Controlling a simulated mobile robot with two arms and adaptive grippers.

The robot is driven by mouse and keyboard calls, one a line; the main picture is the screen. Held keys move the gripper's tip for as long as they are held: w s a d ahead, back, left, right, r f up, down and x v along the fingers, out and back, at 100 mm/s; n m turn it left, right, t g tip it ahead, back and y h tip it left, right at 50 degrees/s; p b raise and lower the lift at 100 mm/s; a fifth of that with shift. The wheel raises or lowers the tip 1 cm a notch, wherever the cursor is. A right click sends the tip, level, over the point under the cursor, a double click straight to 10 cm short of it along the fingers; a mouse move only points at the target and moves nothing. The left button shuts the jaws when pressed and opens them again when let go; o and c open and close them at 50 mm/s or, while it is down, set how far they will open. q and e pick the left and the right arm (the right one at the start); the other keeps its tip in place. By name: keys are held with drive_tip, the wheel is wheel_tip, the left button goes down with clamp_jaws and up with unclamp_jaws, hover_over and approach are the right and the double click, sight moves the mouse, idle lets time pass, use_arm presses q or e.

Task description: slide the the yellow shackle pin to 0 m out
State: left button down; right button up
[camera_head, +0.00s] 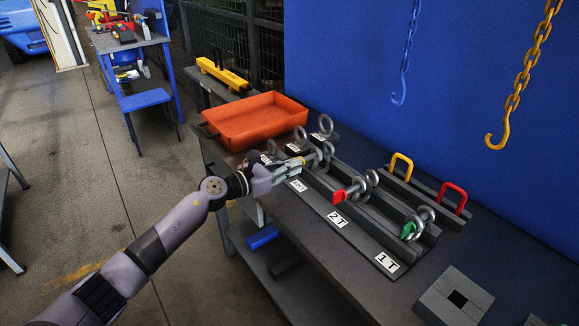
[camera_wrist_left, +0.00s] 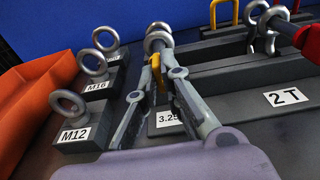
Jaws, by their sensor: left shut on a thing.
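My left gripper (camera_head: 300,163) reaches in from the left to the far end of the shackle rack. It is shut on the yellow shackle pin (camera_wrist_left: 155,70), and the fingers (camera_wrist_left: 162,72) cover much of the pin. Only a small yellow part of the pin shows in the head view. The grey shackle (camera_wrist_left: 158,38) stands just beyond the fingertips. How far the pin sits out of the shackle is hard to tell. A label starting "3.25" (camera_wrist_left: 169,118) lies below the fingers, partly hidden. My right gripper is in neither view.
Red-pin (camera_head: 339,196) and green-pin (camera_head: 409,231) shackles stand nearer on the rack. Eyebolts on blocks, one marked M12 (camera_wrist_left: 75,136), stand beside the gripper. An orange tray (camera_head: 254,120) lies behind. Yellow (camera_head: 402,165) and red handles stand to the right. Chains with hooks hang above.

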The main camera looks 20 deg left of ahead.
use_arm(q)
drive_tip(key=shift+b+x, duration=0.6)
drive_tip(key=shift+x, duration=1.3)
drive_tip(key=c, duration=1.7)
unclamp_jaws()
drive_tip(key=shift+r, duration=0.1)
drive_tip(key=shift+s, duration=0.1)
drive_tip(key=p+v, duration=0.1)
drive_tip(key=v, duration=0.4)
drive_tip(key=shift+v, duration=0.95)
